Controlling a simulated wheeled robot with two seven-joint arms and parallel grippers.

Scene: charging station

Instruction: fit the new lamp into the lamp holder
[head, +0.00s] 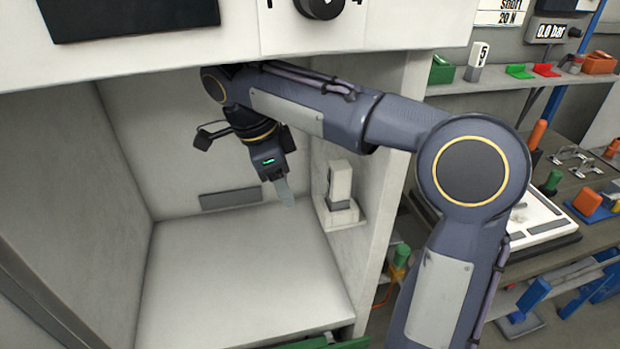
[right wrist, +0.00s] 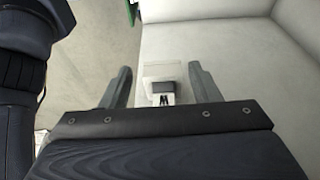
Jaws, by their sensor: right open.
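A white upright block (head: 341,180), which looks like a lamp, stands in a grey-white base (head: 343,215), which looks like the lamp holder, at the right inner wall of a white cabinet. I cannot tell whether this lamp is new or old. My right gripper (head: 284,190) is inside the cabinet, left of the block and apart from it, pointing down. In the right wrist view the right gripper (right wrist: 164,84) is open. A whitish piece with a dark grey block (right wrist: 161,87) shows beyond and between its fingers; I cannot tell which part it is. My left gripper is not in view.
The cabinet floor (head: 235,275) is bare. A dark grey plate (head: 230,198) is on its back wall. A white panel with a dark knob (head: 320,5) overhangs the opening. A green edge (head: 325,343) lies at the front. Shelves with coloured parts and a white board (head: 545,220) stand at right.

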